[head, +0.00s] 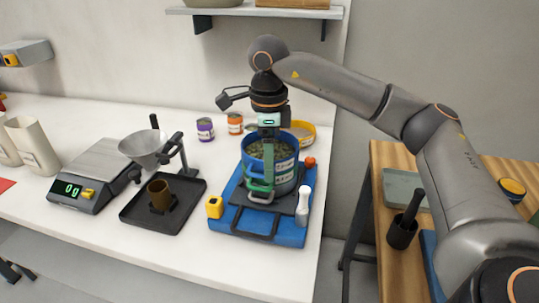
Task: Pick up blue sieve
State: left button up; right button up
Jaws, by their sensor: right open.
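The blue sieve (286,150) is a round blue-rimmed pan holding greenish-brown granular material. It sits on top of a grey round vessel with a label, on a blue machine base (262,230). My right gripper (262,187) comes down from above in front of the sieve, its fingers pointing down and open. It hides part of the sieve's front and rim. I cannot tell whether the fingers touch the wall. My left gripper is not in view.
A white-handled tool (303,205), a yellow box (214,206) and a red knob (310,162) are close to the sieve. A yellow-rimmed pan (303,130) stands behind it. A black tray (165,212) and a scale (88,180) are left. A shelf (255,12) hangs above.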

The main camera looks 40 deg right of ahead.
jog(key=shift+f, duration=0.9)
jog(key=shift+c, duration=0.2)
jog(key=shift+r, duration=0.1)
grip_shut()
